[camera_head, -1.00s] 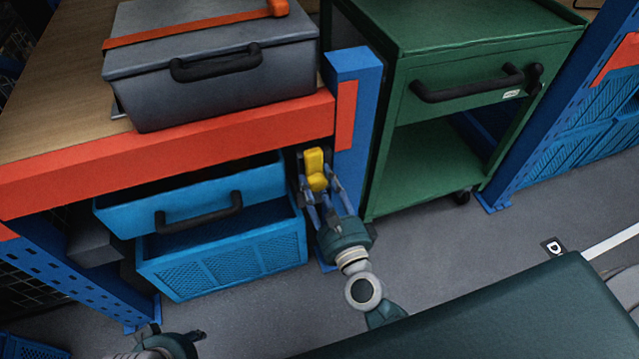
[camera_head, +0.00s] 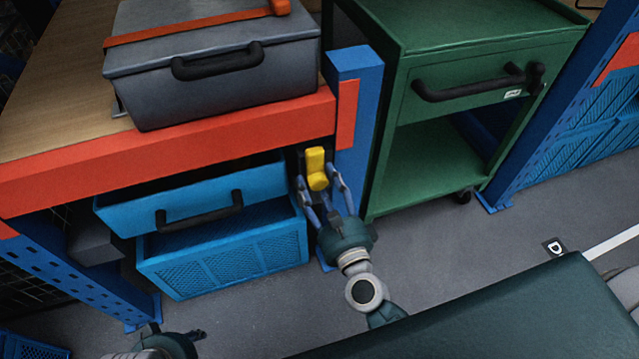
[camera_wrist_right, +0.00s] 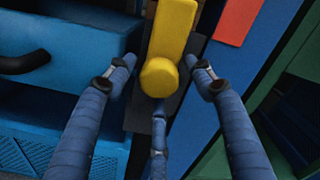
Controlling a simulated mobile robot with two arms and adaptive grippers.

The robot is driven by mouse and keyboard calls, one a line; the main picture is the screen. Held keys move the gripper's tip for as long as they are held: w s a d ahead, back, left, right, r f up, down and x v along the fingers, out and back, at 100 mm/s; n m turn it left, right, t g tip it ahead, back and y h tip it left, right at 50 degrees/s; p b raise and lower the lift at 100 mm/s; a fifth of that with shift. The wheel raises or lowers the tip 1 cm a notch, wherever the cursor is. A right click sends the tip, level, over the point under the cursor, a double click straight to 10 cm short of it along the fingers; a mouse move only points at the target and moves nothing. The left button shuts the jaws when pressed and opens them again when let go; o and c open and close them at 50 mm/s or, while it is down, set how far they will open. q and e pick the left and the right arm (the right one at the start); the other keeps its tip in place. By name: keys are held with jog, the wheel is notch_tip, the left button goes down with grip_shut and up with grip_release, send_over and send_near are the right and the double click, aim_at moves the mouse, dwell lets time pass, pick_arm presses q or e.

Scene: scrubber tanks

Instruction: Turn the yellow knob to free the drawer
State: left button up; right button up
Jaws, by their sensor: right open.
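The yellow knob (camera_head: 316,168) stands upright on a dark plate beside the blue drawer (camera_head: 170,201), under the right end of the red beam. In the right wrist view the knob (camera_wrist_right: 168,48) has a long upper part and a rounded lower end. My right gripper (camera_head: 318,178) is open at the knob's lower end. In the wrist view its fingers (camera_wrist_right: 160,78) lie to the left, right and below the knob, apart from it at both sides. The drawer has a black handle (camera_head: 199,214). My left gripper (camera_head: 172,335) is only partly in view at the bottom edge.
A blue perforated crate (camera_head: 225,255) is below the drawer. A blue post (camera_head: 355,125) and a green cart (camera_head: 440,165) stand right of the knob. A grey case (camera_head: 215,65) with an orange strap sits on the bench.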

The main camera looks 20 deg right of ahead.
jog(key=s, duration=1.2)
jog(key=shift+d, duration=0.2)
jog(key=shift+w, duration=0.1)
